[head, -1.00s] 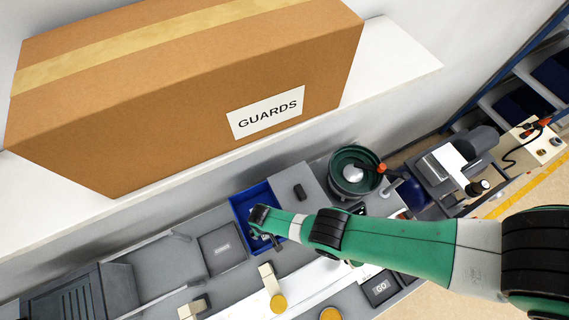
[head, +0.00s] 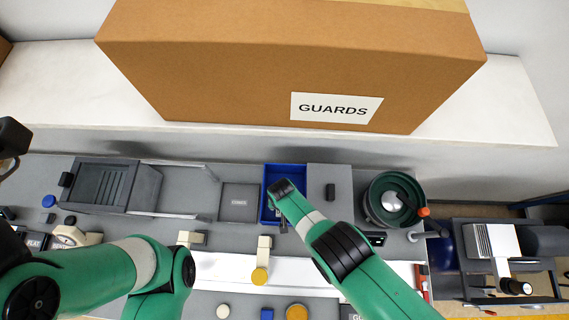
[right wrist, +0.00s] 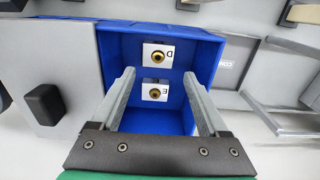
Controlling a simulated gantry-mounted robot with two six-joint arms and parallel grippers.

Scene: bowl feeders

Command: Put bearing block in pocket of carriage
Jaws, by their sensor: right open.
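Two pale bearing blocks with brass-coloured round centres lie in a blue bin (right wrist: 112,50); one block (right wrist: 157,54) is marked D and the nearer block (right wrist: 154,92) is marked E. My right gripper (right wrist: 159,76) is open above the bin. In the right wrist view its fingers are on either side of block E, with no clear contact. In the head view the blue bin (head: 285,170) is partly covered by my right arm and gripper (head: 281,226). My left arm shows at lower left, but its gripper is out of frame. I cannot identify the carriage or its pocket for certain.
A green bowl feeder (head: 376,208) stands right of the bin. A dark block (head: 331,192) sits between them. A grey square tray (head: 239,203) is left of the bin. A big GUARDS box (head: 230,75) stands on the shelf behind.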

